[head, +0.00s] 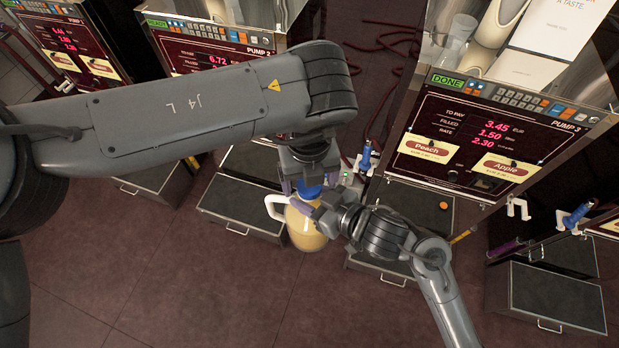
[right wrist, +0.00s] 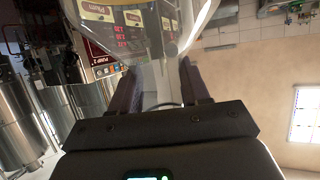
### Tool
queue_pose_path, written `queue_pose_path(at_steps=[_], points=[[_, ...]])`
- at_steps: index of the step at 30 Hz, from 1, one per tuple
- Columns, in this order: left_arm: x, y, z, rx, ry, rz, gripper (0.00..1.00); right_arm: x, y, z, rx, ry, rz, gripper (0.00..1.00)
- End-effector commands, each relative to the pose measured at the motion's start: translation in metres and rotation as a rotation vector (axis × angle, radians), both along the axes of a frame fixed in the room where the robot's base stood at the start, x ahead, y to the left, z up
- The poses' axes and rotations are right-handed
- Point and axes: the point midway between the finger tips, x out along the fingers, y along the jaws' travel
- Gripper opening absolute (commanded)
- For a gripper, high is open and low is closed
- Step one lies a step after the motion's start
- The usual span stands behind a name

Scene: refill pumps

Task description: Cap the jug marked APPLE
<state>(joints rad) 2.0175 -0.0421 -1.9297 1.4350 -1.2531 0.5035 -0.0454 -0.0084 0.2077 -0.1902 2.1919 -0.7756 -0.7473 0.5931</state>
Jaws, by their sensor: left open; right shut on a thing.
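A clear jug (head: 306,232) of pale yellow liquid with a white handle (head: 274,206) is at the centre of the head view. No APPLE mark is readable on it. A blue cap (head: 309,192) is at the jug's top; I cannot tell whether it is seated. My left gripper (head: 310,184) is open, its fingers on either side of the cap. My right gripper (head: 324,212) is shut on the jug from the right. In the right wrist view, the clear jug (right wrist: 145,42) is between the right gripper's fingers (right wrist: 160,82), its mouth out of sight.
Pump 3 (head: 490,140) reads DONE, with Peach and Apple labels. An orange round piece (head: 443,206) lies on the surface below it. A blue-handled nozzle (head: 366,157) stands close behind my grippers. Drawer boxes (head: 243,209) line the floor; the foreground floor is clear.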

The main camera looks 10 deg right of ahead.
Motion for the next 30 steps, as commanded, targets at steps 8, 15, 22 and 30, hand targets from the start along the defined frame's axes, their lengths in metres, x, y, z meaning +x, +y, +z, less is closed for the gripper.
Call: queue_pose_path(at_steps=[8, 15, 22, 30], points=[[0.001, 0.000, 0.024, -0.002, -0.003, 0.001, 0.82, 0.001, 0.001, 0.005, 0.006, -0.010, 0.001, 0.00], [0.001, 0.000, 0.045, -0.001, -0.002, 0.001, 0.82, 0.001, 0.001, 0.005, 0.006, -0.010, 0.001, 0.00], [0.001, 0.000, 0.045, -0.001, -0.001, 0.001, 0.82, 0.001, 0.001, 0.005, 0.006, -0.010, 0.001, 0.00], [0.000, 0.000, 0.045, -0.001, 0.005, 0.090, 0.79, 0.001, 0.001, 0.005, 0.006, -0.010, 0.001, 0.00]])
